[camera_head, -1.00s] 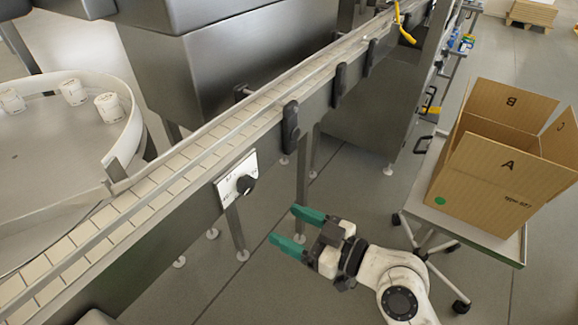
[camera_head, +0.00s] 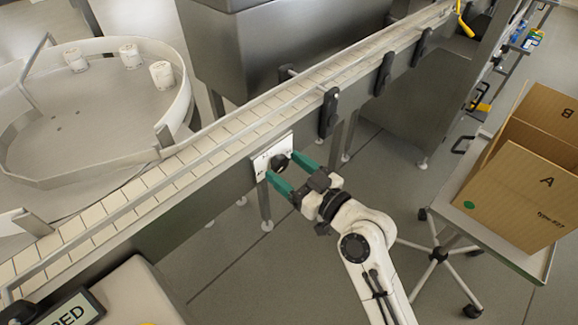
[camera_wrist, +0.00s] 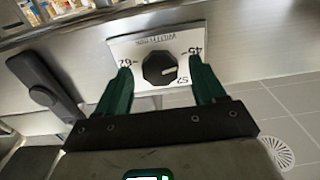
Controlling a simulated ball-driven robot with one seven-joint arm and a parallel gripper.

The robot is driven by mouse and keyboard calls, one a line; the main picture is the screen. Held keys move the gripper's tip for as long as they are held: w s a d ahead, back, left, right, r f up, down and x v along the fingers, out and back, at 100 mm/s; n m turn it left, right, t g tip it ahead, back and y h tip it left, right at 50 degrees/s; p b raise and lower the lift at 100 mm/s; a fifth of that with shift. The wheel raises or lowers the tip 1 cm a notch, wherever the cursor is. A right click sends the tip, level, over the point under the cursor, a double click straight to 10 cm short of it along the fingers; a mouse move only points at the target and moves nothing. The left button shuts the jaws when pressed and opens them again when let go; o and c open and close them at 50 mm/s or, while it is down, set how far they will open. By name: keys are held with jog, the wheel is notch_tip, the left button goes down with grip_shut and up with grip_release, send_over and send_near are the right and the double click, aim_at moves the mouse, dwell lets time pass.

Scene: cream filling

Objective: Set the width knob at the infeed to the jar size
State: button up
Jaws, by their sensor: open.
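The width knob (camera_wrist: 160,68) is black and many-sided, on a white plate (camera_wrist: 143,45) with printed numbers that look like 45, 52 and 62. Its pale pointer mark faces right in the wrist view, roughly between 45 and 52. In the head view the knob (camera_head: 279,162) sits on the conveyor's side. My gripper (camera_head: 283,168) has green fingers and is open at the plate. In the wrist view its fingertips (camera_wrist: 160,72) lie on either side of the knob, with gaps. I cannot tell how deep they reach. White jars (camera_head: 162,75) stand on the round table.
The slatted conveyor (camera_head: 190,163) runs diagonally above the knob, with dark clamps (camera_head: 328,112) along its side. A cardboard box (camera_head: 530,190) stands on a wheeled cart at right. A display (camera_head: 72,310) shows at bottom left. Open floor lies below the knob.

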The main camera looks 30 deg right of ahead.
jog(key=shift+w, duration=0.1)
jog(key=shift+c, duration=0.4)
jog(key=c, duration=1)
jog(key=shift+o, duration=0.2)
jog(key=m+p, duration=0.1)
jog(key=m, duration=0.3)
jog(key=m+p, duration=0.1)
jog(key=m, duration=0.3)
jog(key=m+p, duration=0.2)
jog(key=m, duration=0.2)
jog(key=shift+r+m, duration=0.1)
jog(key=shift+m, duration=0.2)
jog(key=shift+m+p, duration=1)
jog(key=shift+m, duration=1)
